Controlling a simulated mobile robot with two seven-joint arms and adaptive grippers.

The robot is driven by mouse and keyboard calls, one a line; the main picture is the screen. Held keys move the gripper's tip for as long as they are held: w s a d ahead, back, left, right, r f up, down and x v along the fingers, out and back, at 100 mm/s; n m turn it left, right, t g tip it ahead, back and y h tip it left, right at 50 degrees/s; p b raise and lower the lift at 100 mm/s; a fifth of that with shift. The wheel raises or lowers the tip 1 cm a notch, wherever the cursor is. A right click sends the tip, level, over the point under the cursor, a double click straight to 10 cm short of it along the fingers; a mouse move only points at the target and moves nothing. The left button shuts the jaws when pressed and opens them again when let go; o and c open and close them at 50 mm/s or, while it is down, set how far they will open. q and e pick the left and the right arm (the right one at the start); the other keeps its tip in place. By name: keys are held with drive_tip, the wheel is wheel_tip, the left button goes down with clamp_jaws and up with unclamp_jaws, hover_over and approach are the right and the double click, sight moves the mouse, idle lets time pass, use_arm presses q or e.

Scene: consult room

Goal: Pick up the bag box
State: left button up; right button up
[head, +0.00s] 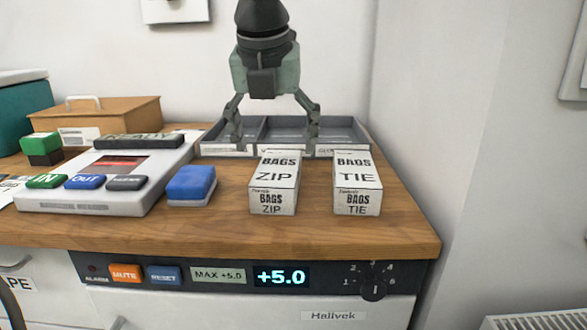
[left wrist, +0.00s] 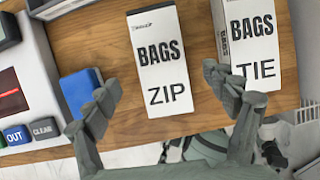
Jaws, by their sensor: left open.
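Two white bag boxes lie on the wooden counter. The BAGS ZIP box (head: 275,182) is left of the BAGS TIE box (head: 356,182), with a gap between them. My left gripper (head: 273,132) is open and empty, pointing down above the counter by the ZIP box. In the left wrist view, the ZIP box (left wrist: 160,62) shows between the spread fingers of the gripper (left wrist: 162,80), and the right finger overlaps the corner of the TIE box (left wrist: 253,45). I cannot tell the exact height of the fingertips above the boxes. My right gripper is not in view.
A grey divided tray (head: 345,130) stands behind the boxes. A blue block (head: 191,184) and a white device with buttons (head: 115,175) are to the left. The counter's front edge (head: 230,247) is close, and a wall bounds the right.

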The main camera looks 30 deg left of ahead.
sight(278, 166)
use_arm(q)
drive_tip(key=shift+s+x, duration=0.2)
drive_tip(key=shift+x, duration=0.7)
drive_tip(key=p+x, duration=0.1)
drive_tip(key=x, duration=0.3)
drive_tip(key=shift+w+f, duration=0.2)
drive_tip(key=shift+f, duration=0.15)
drive_tip(key=shift+w+f, duration=0.1)
drive_tip(key=shift+f, duration=0.15)
use_arm(e)
drive_tip(key=f, duration=0.1)
drive_tip(key=s+f, duration=0.1)
drive_tip(key=shift+a+f, duration=0.2)
drive_tip(key=shift+f, duration=0.15)
use_arm(q)
drive_tip(key=shift+c, duration=0.3)
drive_tip(key=c, duration=1.2)
drive_tip(key=shift+c, duration=0.7)
use_arm(e)
drive_tip(key=shift+w, duration=0.1)
use_arm(q)
drive_tip(key=shift+r, duration=0.15)
